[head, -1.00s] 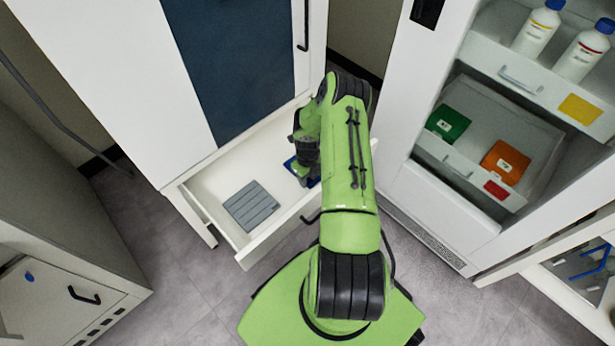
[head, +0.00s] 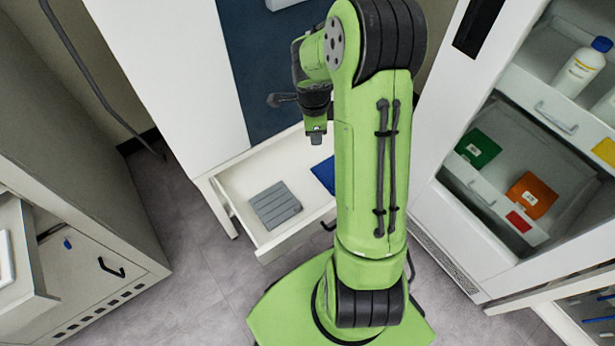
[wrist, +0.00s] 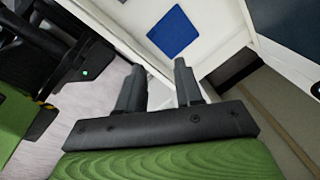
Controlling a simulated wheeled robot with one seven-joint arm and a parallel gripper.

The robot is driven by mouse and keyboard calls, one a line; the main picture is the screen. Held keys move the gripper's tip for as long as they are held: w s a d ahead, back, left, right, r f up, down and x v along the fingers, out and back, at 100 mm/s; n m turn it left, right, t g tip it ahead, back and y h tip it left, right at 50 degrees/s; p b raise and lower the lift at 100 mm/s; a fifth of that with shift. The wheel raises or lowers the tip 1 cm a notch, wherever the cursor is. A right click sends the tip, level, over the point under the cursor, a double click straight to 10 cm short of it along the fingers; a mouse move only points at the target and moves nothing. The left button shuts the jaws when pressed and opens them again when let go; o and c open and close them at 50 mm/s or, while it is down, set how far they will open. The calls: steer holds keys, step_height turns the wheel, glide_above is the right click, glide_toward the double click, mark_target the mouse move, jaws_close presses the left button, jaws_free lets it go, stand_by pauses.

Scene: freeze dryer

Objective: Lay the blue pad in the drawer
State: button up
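The blue pad (head: 324,174) lies flat in the open white drawer (head: 238,187), in its right part; my arm hides part of it in the head view. The whole pad (wrist: 173,31) shows in the wrist view, on the drawer floor, apart from my fingers. My gripper (head: 316,138) is raised above the drawer. In the wrist view my gripper (wrist: 160,85) has its two fingers spread with nothing between them.
A grey ribbed pad (head: 275,205) lies in the drawer's left part. An open cabinet at right holds a green pad (head: 478,148), an orange pad (head: 531,195) and a bottle (head: 582,68). A grey cabinet (head: 60,160) stands at left. The floor between is clear.

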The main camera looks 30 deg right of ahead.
steer(key=s+a+r+n+t, duration=0.1)
steer(key=s+a+r+n, duration=0.3)
steer(key=a+r+n, duration=0.55)
steer(key=s+a+r+n+t, duration=0.1)
steer(key=s+a+r+n, duration=0.2)
steer(key=s+n, duration=0.4)
steer(key=s+a+r+n+t+y, duration=0.1)
steer(key=s+a+r+n+t, duration=0.1)
steer(key=s+a+r+n, duration=0.2)
steer(key=s+r+n, duration=0.1)
steer(key=s+n, duration=0.2)
steer(key=s, duration=0.2)
steer(key=shift+a+r+n+y, duration=0.25)
steer(key=shift+r+n+y, duration=0.05)
steer(key=shift+r+n, duration=0.05)
steer(key=shift+s, duration=0.1)
